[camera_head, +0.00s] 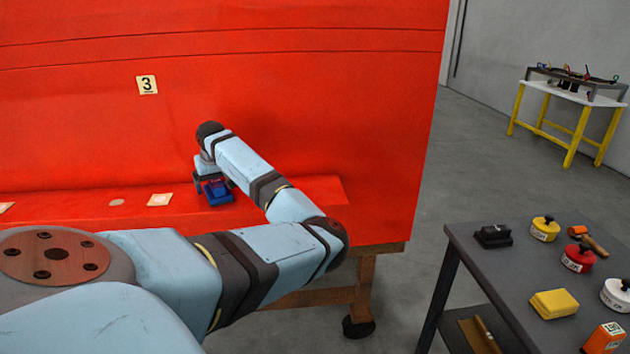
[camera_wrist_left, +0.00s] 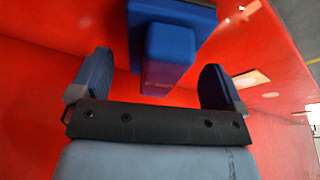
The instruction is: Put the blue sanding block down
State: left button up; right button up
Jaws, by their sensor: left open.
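The blue sanding block (camera_head: 218,193) sits on the red ledge (camera_head: 290,192) at the foot of the big red nosecone (camera_head: 330,120). In the left wrist view the block (camera_wrist_left: 170,48) shows a blue grip on a wider base with a dark edge. My left gripper (camera_head: 212,184) is at the block, its arm reaching over from the left. In the left wrist view my left gripper (camera_wrist_left: 157,62) is open, with a finger on each side of the block's grip and red showing between. The block's contact with the ledge is partly hidden. My right gripper is not in view.
A dark table (camera_head: 480,258) at right holds a yellow block (camera_head: 553,303), several weights and a hammer (camera_head: 588,240). Pale square patches (camera_head: 160,200) lie on the ledge left of the block. A yellow-legged stand (camera_head: 572,110) is far back; floor between is clear.

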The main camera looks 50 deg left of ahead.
aim_at(217, 181)
pick_arm(q)
jog(key=shift+o, duration=0.3)
jog(key=v, duration=0.9)
jog(key=shift+d+r, duration=0.1)
jog(key=shift+r, duration=0.2)
jog(key=shift+o, duration=0.2)
jog(key=shift+r, duration=0.25)
jog(key=shift+w+a+r+h, duration=0.1)
jog(key=shift+w+a+h, duration=0.15)
jog(key=shift+a+h, duration=0.55)
jog(key=shift+h, duration=0.1)
jog(key=shift+w+a+f, duration=0.1)
jog(key=shift+f, duration=0.4)
jog(key=f, duration=0.5)
jog(key=shift+a+f, duration=0.3)
jog(key=shift+f, duration=0.1)
jog(key=shift+a+f, duration=0.25)
jog(key=shift+f, duration=1.05)
jog(key=shift+a+f, duration=0.2)
jog(key=shift+f, duration=1.15)
jog(key=c, duration=1.1)
notch_tip(217, 181, up, 10)
jog(key=shift+r, duration=0.1)
jog(key=shift+c, duration=0.2)
